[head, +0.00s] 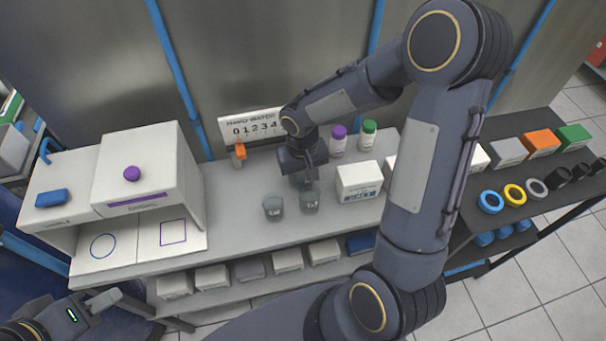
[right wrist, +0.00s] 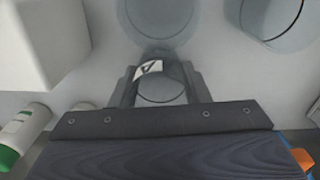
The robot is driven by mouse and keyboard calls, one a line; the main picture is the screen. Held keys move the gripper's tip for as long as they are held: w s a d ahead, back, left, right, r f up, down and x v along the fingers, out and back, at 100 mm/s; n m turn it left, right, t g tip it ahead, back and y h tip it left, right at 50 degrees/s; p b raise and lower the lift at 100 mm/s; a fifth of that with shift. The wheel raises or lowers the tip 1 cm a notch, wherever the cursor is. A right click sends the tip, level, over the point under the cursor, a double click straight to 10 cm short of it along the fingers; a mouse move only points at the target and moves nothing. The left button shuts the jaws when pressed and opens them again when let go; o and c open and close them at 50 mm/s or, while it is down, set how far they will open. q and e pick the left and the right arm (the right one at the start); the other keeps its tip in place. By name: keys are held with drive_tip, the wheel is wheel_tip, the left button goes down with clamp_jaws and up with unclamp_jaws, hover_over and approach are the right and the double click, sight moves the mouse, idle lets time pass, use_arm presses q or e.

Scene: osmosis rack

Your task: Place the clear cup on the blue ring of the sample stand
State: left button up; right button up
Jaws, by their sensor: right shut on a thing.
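The sample stand (head: 192,165) is a white unit at the left; its base carries a blue ring (head: 103,245) and a purple square (head: 173,232), both bare. My right gripper (head: 301,180) points down over the counter, shut on a clear cup. In the right wrist view the held clear cup (right wrist: 160,88) sits between the fingers, with a dark mark on a white label. In the head view the gripper mostly hides it. Two more grey see-through cups (head: 272,207) (head: 309,201) stand in front. My left gripper (head: 122,301) is low at the left, away from the cups; its opening is unclear.
A white box (head: 359,181) stands right of the cups. Purple-capped (head: 338,141) and green-capped (head: 368,135) bottles stand behind. The counter between stand and cups (head: 232,215) is clear.

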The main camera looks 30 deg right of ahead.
drive_tip(key=shift+f, duration=0.25)
drive_tip(key=shift+f+b, duration=0.2)
drive_tip(key=shift+b, duration=0.1)
drive_tip(key=o, duration=0.9)
drive_tip(key=shift+r, duration=0.15)
drive_tip(key=shift+o, duration=0.2)
